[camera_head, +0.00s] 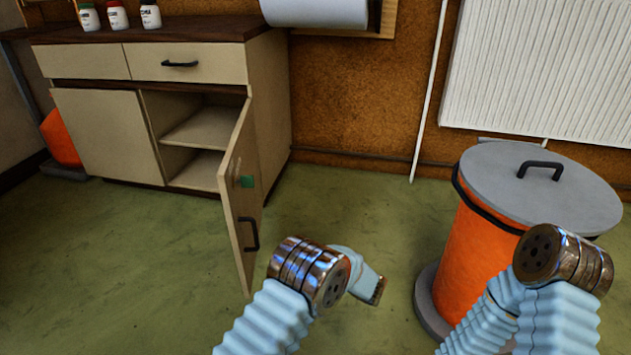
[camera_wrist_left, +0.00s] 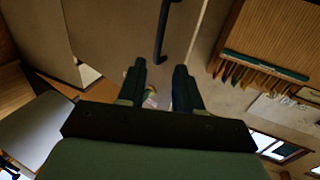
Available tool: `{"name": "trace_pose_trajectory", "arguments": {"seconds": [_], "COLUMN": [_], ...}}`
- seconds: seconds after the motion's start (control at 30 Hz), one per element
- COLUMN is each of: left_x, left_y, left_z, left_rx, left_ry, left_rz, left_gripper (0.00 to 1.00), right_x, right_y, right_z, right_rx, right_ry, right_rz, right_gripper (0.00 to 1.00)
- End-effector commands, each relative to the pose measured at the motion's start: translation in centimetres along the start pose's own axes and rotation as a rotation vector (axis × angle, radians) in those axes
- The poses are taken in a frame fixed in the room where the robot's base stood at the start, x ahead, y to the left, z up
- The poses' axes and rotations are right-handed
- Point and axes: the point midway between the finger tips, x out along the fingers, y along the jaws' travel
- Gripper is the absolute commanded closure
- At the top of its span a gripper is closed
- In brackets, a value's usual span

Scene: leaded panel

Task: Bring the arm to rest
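My left arm (camera_head: 305,275) reaches in from the bottom of the head view, its wrist bent right, in front of the open cabinet door (camera_head: 238,195). My left gripper (camera_wrist_left: 160,75) shows in the left wrist view, with its two dark fingers apart. A dark bar handle (camera_wrist_left: 164,35) lies beyond the fingertips on a beige panel; I see no contact. A small pale and green thing (camera_wrist_left: 150,97) shows between the fingers, too unclear to name. My right arm (camera_head: 560,265) stands at the lower right; its gripper is not visible.
The cabinet (camera_head: 150,120) stands at the left with its right-hand door swung out, showing a shelf. An orange bin (camera_head: 490,255) with a grey lid (camera_head: 535,190) stands close to my right arm. Green floor (camera_head: 120,270) is clear at the left. A white radiator (camera_head: 545,65) hangs behind.

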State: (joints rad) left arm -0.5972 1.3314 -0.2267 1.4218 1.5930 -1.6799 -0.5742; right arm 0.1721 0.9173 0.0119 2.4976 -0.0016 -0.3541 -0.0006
Motion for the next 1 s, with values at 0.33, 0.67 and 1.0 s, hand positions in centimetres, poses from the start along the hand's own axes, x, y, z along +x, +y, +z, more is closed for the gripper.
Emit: {"name": "trace_pose_trajectory", "arguments": {"seconds": [0.33,0.67,1.0], "left_x": [6.7,-5.6,-11.4], "left_y": [-1.6,-18.4,-26.2], "left_z": [10.9,20.7,13.3], "left_rx": [0.117,0.356,0.473], "left_ry": [-0.386,-1.293,-1.576], "left_rz": [0.451,0.914,1.017], "left_gripper": [0.66,0.66,0.66], "right_x": [0.0,0.0,-5.8], "right_y": [0.0,0.0,-2.3], "right_z": [0.0,0.0,0.0], "right_rx": [0.0,0.0,-0.004], "right_ry": [0.0,0.0,-0.003], "right_rz": [0.0,0.0,-0.001], "right_gripper": [0.57,0.57,0.57]}}
